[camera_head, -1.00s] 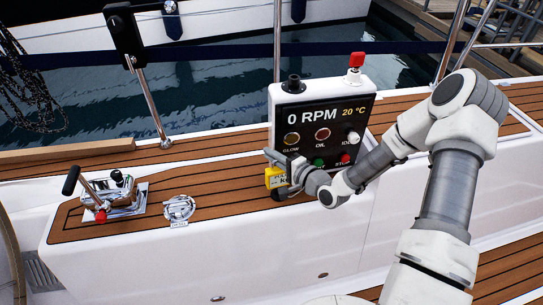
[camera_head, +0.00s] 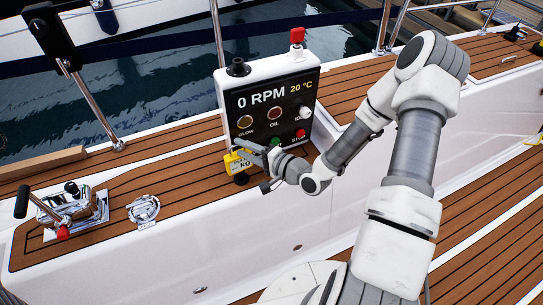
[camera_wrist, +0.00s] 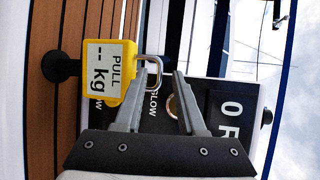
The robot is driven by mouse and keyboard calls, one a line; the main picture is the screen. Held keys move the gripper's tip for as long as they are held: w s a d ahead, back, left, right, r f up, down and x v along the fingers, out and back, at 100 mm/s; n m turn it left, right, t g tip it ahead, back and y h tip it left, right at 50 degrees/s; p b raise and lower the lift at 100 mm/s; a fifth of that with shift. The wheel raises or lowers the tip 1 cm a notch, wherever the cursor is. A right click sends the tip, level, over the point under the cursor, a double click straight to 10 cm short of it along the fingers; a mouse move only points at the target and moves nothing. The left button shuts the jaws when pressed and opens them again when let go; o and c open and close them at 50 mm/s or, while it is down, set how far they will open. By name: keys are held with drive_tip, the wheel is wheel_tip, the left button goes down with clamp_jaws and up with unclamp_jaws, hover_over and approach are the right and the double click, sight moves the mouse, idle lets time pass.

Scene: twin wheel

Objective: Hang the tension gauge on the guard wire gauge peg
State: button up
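The tension gauge (camera_head: 238,163) is a yellow block with a white label reading "PULL -- kg". It stands just in front of the engine panel. In the wrist view the gauge (camera_wrist: 108,70) is on the left, with its metal shackle (camera_wrist: 156,72) extending toward the middle. My gripper (camera_head: 243,148) is at the gauge's top. In the wrist view its fingers (camera_wrist: 161,68) are apart, with the shackle in or near the gap and a space before the right finger. I cannot tell whether the left finger touches it. The guard wire gauge peg cannot be made out.
The black-faced engine panel (camera_head: 272,108) stands right behind my gripper. A black knob-like part (camera_wrist: 62,67) is below the gauge on the teak. A lever control (camera_head: 68,212) and a round chrome fitting (camera_head: 144,209) are to the left. Metal posts (camera_head: 385,25) stand along the edge.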

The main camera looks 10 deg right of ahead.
drive_tip(key=p+v, duration=0.2)
drive_tip(key=v, duration=0.9)
idle(1.7)
